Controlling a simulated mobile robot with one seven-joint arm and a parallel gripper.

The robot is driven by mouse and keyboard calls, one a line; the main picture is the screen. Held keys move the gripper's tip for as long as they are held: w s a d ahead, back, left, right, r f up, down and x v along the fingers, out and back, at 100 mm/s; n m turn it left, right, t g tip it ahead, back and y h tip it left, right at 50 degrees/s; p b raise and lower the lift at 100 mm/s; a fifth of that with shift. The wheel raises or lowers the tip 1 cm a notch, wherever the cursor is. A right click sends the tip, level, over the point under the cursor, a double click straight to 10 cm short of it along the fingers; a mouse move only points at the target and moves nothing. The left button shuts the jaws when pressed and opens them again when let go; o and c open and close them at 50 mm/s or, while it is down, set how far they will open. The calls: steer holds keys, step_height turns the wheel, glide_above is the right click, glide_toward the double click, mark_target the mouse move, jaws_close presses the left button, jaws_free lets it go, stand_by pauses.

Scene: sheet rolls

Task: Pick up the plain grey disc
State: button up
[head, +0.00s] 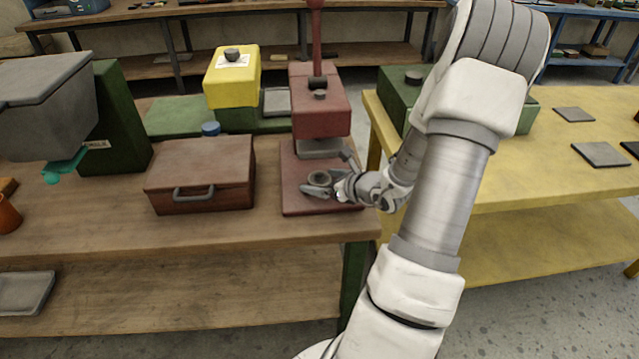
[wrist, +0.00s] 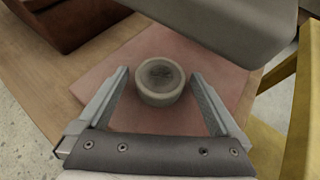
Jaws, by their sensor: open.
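The plain grey disc (wrist: 160,80) is a short, thick round piece with a raised rim and a darker recessed top. It rests on the flat red base plate (wrist: 110,75) of the red press (head: 319,107). It also shows in the head view (head: 319,178), small and partly behind my gripper. My gripper (wrist: 160,82) is open, with one finger on each side of the disc. A gap shows between each finger and the disc in the wrist view. In the head view my gripper (head: 318,188) is low over the base plate, below the press head.
The grey press block (wrist: 215,25) hangs close above the disc's far side. A brown case (head: 200,175) with a handle stands left of the press. A yellow table (head: 500,200) is at right. A yellow-topped machine (head: 231,77) stands behind.

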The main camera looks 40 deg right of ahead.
steer(key=shift+c, duration=0.2)
steer(key=c, duration=1.4)
steer(key=shift+c, duration=0.2)
steer(key=shift+r, duration=0.1)
